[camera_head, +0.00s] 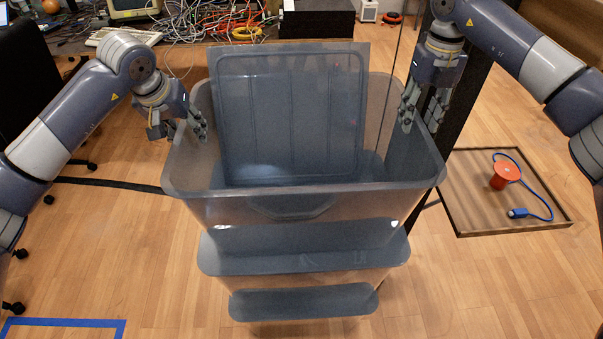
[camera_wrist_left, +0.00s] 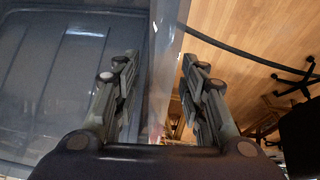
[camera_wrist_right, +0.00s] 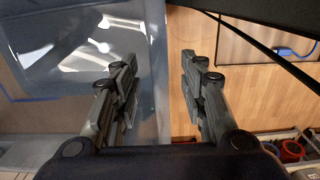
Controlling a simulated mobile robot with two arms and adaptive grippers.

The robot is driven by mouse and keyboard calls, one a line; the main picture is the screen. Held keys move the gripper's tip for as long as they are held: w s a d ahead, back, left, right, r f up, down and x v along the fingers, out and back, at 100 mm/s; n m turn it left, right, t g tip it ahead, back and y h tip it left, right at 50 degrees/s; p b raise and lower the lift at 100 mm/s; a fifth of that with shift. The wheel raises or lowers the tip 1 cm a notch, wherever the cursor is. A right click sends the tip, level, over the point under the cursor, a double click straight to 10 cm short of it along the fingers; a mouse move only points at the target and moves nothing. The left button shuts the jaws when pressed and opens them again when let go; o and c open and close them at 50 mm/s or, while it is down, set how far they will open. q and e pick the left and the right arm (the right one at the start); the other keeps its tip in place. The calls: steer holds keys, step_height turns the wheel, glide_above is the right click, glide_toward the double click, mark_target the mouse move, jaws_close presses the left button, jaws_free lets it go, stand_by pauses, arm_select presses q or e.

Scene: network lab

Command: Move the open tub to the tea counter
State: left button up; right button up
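The open tub (camera_head: 290,207) is a large translucent grey-blue bin in the middle of the head view. A ribbed lid-like panel (camera_head: 290,115) stands upright inside it. My left gripper (camera_head: 183,132) is at the tub's left rim, fingers open and pointing down. In the left wrist view, the tub wall (camera_wrist_left: 165,60) runs between the fingers. My right gripper (camera_head: 421,108) is at the right rim, also open. In the right wrist view, the tub wall (camera_wrist_right: 155,70) lies between its fingers, nearer the left one. Contact cannot be told. The tea counter cannot be identified.
More tub-like tiers (camera_head: 305,250) show below the open tub. A framed tray (camera_head: 500,220) with a red spool (camera_head: 506,172) and blue cable lies on the floor at right. A desk with tangled cables (camera_head: 215,22) stands behind. Blue tape (camera_head: 65,322) marks the floor at lower left.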

arm_select(q)
steer(key=shift+s, duration=0.1)
arm_select(e)
steer(key=shift+s, duration=0.1)
arm_select(q)
jaws_close()
arm_select(e)
jaws_close()
